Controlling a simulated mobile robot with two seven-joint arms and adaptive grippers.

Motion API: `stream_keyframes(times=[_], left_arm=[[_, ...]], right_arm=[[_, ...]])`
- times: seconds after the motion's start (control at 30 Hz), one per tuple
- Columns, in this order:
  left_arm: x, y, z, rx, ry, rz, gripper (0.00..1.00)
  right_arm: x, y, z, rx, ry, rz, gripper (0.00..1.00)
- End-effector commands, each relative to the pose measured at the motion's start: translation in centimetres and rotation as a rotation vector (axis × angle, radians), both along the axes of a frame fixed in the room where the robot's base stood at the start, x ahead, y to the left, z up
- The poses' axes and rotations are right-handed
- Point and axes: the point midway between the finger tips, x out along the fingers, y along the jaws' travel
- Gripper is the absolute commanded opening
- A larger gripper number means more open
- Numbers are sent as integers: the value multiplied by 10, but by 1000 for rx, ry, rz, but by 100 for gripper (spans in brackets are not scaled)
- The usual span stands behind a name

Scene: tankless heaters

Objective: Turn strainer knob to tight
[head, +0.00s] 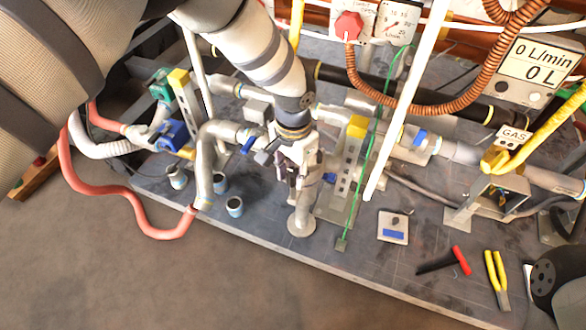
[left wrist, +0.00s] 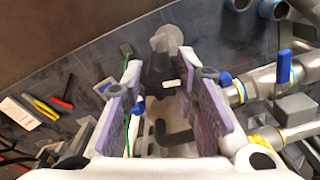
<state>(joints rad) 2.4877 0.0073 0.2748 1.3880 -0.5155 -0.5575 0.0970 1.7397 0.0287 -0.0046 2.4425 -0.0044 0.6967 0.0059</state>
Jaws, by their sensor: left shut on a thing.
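My left gripper (head: 300,168) reaches down from above onto the grey pipework in the middle of the bench. It hides most of the fitting under it in the head view. In the left wrist view, its two purple-padded fingers (left wrist: 165,92) stand either side of a dark part, which I take for the strainer knob (left wrist: 160,68), and are shut on it. The knob's marking cannot be read. A grey pipe stand with a round foot (head: 301,224) is just below the gripper; the foot also shows in the left wrist view (left wrist: 166,38). My right gripper is not in view.
A yellow-topped metal bracket (head: 345,165) and a green wire (head: 366,165) stand close right of the gripper. A blue-handled valve (head: 247,145) is close left. Small cups (head: 235,206), a red-handled tool (head: 461,261) and yellow pliers (head: 496,275) lie towards the bench's front edge.

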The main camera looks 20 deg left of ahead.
Motion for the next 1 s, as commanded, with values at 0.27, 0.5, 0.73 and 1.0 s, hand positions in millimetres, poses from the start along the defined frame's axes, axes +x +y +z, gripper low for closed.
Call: stream_keyframes(times=[0.27,0.5,0.73,1.0], left_arm=[[0,0,1,0,-1,-263,0],[-1,-1,1,0,0,-490,0],[-1,-1,0,0,0,-709,0],[-1,-1,0,0,0,-958,0]], right_arm=[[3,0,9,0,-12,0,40],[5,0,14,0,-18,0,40],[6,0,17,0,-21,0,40],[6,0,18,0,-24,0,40]])
